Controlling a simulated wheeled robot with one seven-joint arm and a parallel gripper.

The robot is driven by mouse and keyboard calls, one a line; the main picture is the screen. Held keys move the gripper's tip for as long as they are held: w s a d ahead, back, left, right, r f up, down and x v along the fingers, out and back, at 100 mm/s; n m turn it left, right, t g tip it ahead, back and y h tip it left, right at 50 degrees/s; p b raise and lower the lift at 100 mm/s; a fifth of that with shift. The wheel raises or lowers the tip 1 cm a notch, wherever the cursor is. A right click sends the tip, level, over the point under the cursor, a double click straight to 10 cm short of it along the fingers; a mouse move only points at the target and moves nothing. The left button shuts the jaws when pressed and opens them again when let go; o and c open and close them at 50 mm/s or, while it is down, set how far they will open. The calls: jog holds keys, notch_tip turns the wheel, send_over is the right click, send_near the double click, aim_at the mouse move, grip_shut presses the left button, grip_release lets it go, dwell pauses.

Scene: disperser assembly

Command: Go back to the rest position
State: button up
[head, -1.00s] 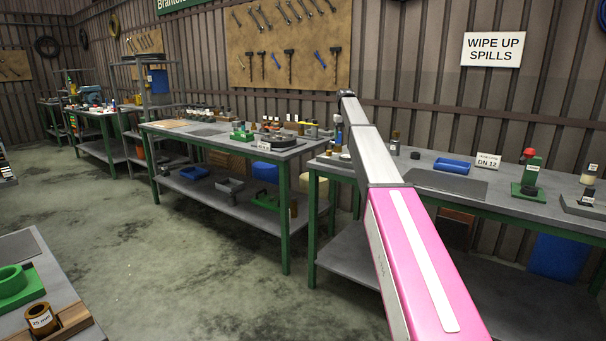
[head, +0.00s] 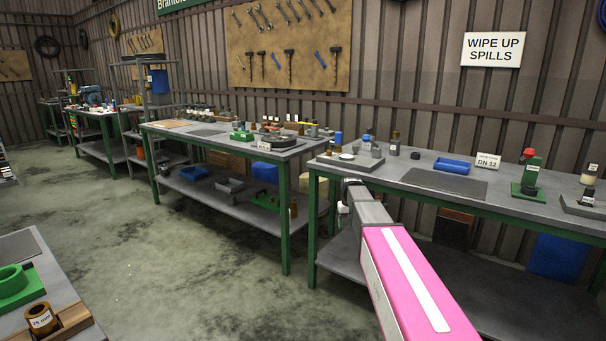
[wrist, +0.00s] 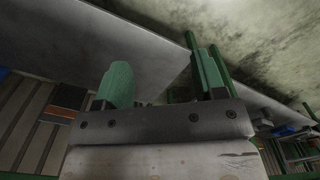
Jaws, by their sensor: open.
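In the wrist view my gripper (wrist: 165,85) is open, its two green fingers set wide apart with nothing between them. A grey surface and its green legs fill the view beyond the fingers, with floor at the upper right. In the head view my arm reaches forward and ends near the front left corner of the right workbench (head: 395,172), below its top. The gripper fingers cannot be made out in the head view.
The right bench carries a blue tray (head: 452,166), a DN 12 sign (head: 488,161) and a green stand (head: 530,178). A middle bench (head: 300,150) stands to the left, close by. Open floor (head: 190,260) lies at the front left.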

jog(key=s+f, duration=0.4)
jog(key=s, duration=0.5)
jog(key=s+f, duration=0.4)
jog(key=s, duration=0.6)
jog(key=s+f, duration=0.4)
jog(key=s, duration=0.5)
jog(key=shift+s+f, duration=0.15)
jog(key=shift+s, duration=0.2)
